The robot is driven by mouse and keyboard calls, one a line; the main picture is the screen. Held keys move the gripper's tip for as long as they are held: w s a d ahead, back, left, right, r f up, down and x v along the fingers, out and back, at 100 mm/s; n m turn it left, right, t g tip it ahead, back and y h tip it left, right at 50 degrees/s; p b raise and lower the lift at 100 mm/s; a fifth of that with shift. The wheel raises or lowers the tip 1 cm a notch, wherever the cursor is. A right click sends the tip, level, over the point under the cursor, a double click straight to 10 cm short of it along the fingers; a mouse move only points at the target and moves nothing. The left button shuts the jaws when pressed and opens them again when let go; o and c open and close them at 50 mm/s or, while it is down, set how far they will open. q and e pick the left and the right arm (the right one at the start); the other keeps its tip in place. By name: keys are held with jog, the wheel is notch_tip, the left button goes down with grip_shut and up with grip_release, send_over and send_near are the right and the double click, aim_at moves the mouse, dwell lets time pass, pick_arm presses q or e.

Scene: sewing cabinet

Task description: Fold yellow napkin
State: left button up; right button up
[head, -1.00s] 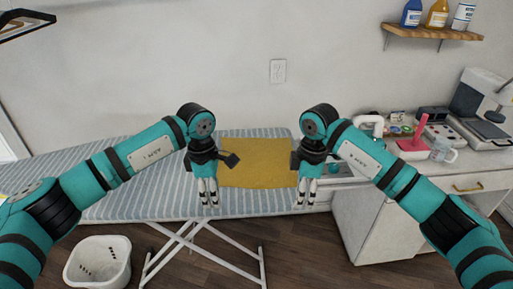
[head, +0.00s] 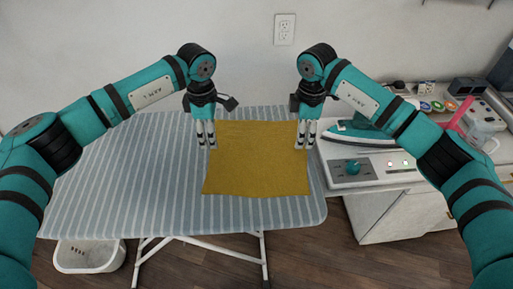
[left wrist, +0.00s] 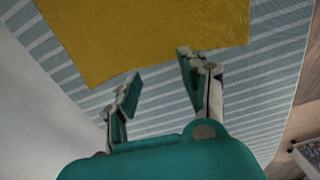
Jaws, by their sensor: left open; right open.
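The yellow napkin (head: 258,165) lies flat and spread out on the striped ironing board (head: 125,180), near the board's right end. My left gripper (head: 206,147) is open and empty above the napkin's left edge, toward its far corner. My right gripper (head: 304,148) is open and empty at the napkin's right edge, toward its far corner. In the left wrist view the napkin (left wrist: 150,30) fills the upper part, and the open fingers of my left gripper (left wrist: 160,85) are near its edge. I cannot tell whether any finger touches the cloth.
An iron (head: 360,132) rests on a base with a knob (head: 352,168) right of the board. A white cabinet (head: 395,213) with cups and small items stands at the right. A white basket (head: 88,256) is on the floor at lower left. The board's left part is clear.

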aim_at(213, 153)
pick_arm(q)
notch_tip(213, 153, down, 6)
jog(key=shift+r, duration=0.1)
pick_arm(e)
notch_tip(213, 153, down, 6)
jog(key=shift+r, duration=0.1)
pick_arm(q)
jog(key=shift+w, duration=0.1)
pick_arm(e)
jog(key=shift+w, duration=0.1)
pick_arm(q)
jog(key=c, duration=0.5)
pick_arm(e)
jog(key=c, duration=0.5)
pick_arm(q)
jog(key=shift+f, duration=0.2)
grip_shut()
pick_arm(e)
jog(key=shift+f, duration=0.2)
grip_shut()
pick_arm(q)
jog(key=shift+r, duration=0.1)
pick_arm(e)
jog(key=shift+r, duration=0.1)
